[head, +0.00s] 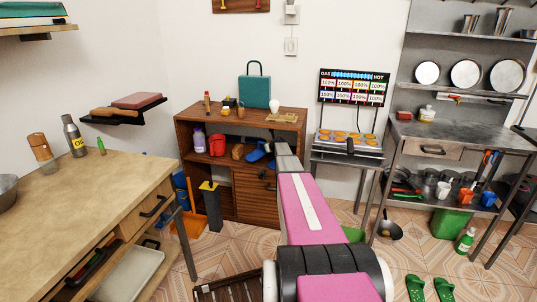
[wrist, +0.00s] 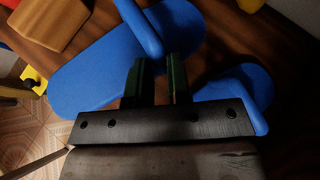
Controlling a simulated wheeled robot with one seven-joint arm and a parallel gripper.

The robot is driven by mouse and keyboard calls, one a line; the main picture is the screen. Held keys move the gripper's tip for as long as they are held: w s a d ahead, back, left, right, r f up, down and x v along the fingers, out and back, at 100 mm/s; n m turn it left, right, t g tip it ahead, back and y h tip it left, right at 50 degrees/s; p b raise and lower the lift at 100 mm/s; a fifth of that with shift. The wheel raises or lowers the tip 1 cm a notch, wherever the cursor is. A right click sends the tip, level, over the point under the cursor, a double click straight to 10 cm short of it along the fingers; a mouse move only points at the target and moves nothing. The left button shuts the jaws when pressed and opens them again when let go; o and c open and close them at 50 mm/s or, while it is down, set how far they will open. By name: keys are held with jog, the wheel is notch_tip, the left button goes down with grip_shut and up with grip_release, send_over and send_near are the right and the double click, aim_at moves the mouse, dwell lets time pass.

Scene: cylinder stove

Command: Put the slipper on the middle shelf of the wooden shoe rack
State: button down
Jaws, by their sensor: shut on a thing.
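A blue slipper (head: 256,152) is at the open upper compartment of the brown wooden cabinet (head: 222,119). In the wrist view, the blue slipper (wrist: 85,85) lies across the picture over dark wood, with a raised blue strap-like part. More blue shows to the right of the fingers; I cannot tell whether it is the same slipper. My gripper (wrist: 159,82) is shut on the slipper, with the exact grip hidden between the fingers. A dark slatted wooden piece (head: 228,290) at the bottom edge may be the shoe rack; its shelves cannot be made out.
A purple bottle (head: 199,141), red pot (head: 217,145) and brown block (head: 238,151) stand left of the slipper. A teal bag (head: 255,92) and small items crowd the cabinet top. A wooden counter (head: 75,205) is left, a metal table right. Green clogs (head: 416,288) lie on tiles.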

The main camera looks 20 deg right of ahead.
jog(key=shift+w+f, duration=0.15)
jog(key=shift+w, duration=0.15)
jog(key=shift+f, duration=1.55)
jog(key=shift+f, duration=0.1)
jog(key=c, duration=1.1)
grip_release()
